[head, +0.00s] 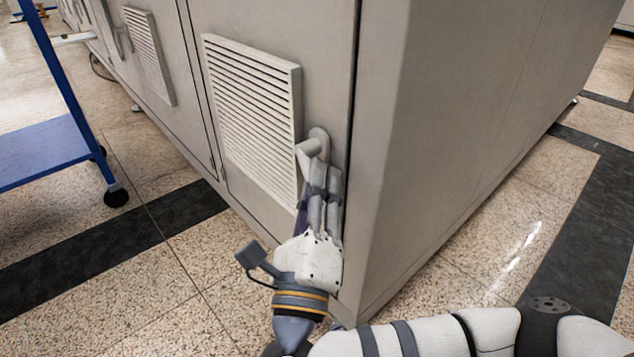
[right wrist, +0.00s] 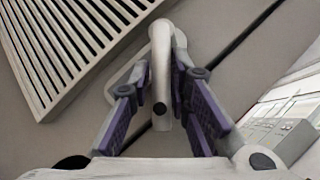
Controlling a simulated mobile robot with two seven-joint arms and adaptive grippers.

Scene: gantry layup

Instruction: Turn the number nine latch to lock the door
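The latch (head: 318,143) is a grey lever handle on a rounded plate, on the cabinet door (head: 330,95) near its right edge. No number is readable on it. In the right wrist view the lever (right wrist: 161,75) points toward the camera, between the fingers. My right gripper (head: 322,172) reaches up to the latch from below. In the right wrist view its purple-padded fingers (right wrist: 161,88) lie close along both sides of the lever and look shut on it. The finger contact is partly hidden in the head view. My left gripper is not in view.
A louvred vent (head: 252,110) stands out from the door just left of the latch. The cabinet's plain side (head: 470,120) runs back to the right. A blue cart (head: 45,150) stands at the left. The speckled floor (head: 130,300) in front is clear.

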